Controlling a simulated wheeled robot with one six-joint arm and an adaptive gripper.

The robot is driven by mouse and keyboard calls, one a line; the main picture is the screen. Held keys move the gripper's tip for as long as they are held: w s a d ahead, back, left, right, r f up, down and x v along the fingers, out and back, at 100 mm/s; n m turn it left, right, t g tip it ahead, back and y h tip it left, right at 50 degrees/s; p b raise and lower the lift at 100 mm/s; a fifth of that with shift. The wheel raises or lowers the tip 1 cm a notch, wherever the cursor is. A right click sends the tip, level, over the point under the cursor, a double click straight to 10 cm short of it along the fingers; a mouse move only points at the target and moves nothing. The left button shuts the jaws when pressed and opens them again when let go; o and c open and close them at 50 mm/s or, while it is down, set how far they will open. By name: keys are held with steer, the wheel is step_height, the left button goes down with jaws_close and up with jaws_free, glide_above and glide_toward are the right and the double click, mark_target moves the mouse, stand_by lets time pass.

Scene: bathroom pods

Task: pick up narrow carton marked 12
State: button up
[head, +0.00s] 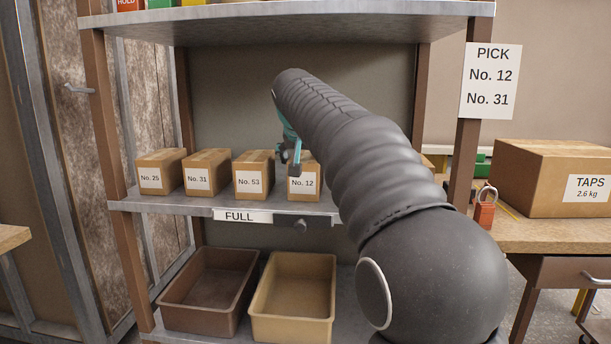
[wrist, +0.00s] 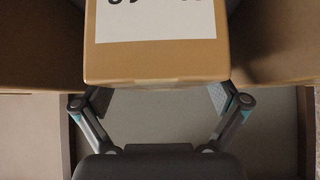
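The narrow carton marked No. 12 (head: 304,190) stands upright on the middle shelf, its white label facing out. My arm hides part of its right side. My gripper (head: 291,155) is at the carton's upper front in the head view. In the wrist view a brown carton (wrist: 157,62) fills the upper middle, its label cut off and unreadable. My gripper (wrist: 160,100) shows there with its two fingers spread apart near that carton's lower edge. Their tips are partly hidden, and I see no clear grip on it.
Cartons No. 53 (head: 253,177), No. 31 (head: 207,173) and No. 25 (head: 161,173) stand to the left on the same shelf (head: 145,205). The upper shelf (head: 290,12) hangs above. Brown (head: 172,310) and tan (head: 258,315) bins sit below. A TAPS box (head: 540,185) is on the right-hand bench.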

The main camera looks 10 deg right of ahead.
steer(key=c, duration=1.3)
steer(key=shift+r, duration=0.1)
